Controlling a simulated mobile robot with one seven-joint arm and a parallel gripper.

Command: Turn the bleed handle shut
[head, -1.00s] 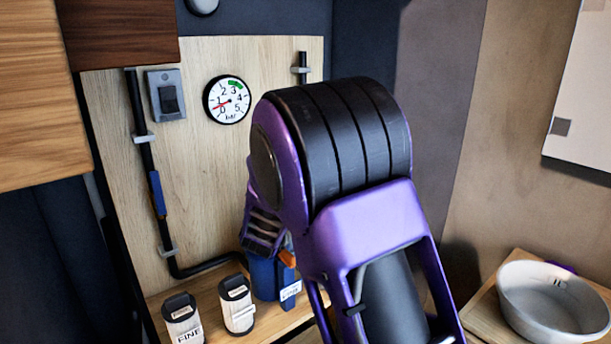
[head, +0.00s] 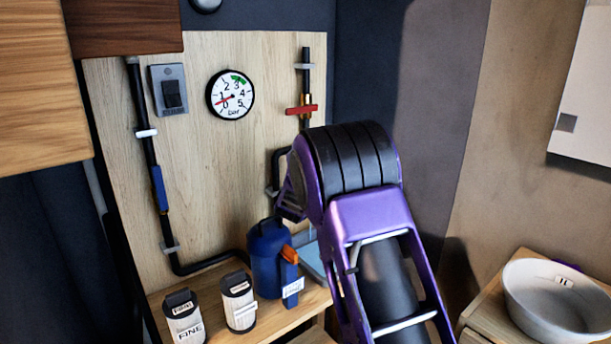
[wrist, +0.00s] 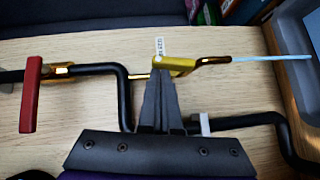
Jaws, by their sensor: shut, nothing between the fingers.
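The bleed handle appears to be the yellow lever (wrist: 174,64) in the wrist view, on a thin brass branch from the black pipe. It lies roughly along the line of the brass spout (wrist: 212,60). A thin pale blue stream (wrist: 270,58) runs from the spout. My gripper (wrist: 160,80) is shut and empty, its tips right at the yellow lever; I cannot tell if they touch it. In the head view my arm hides the lever and the fingertips.
A red handle (head: 301,109) sits crosswise on the black pipe; it also shows in the wrist view (wrist: 30,95). The gauge (head: 230,94) needle points low.

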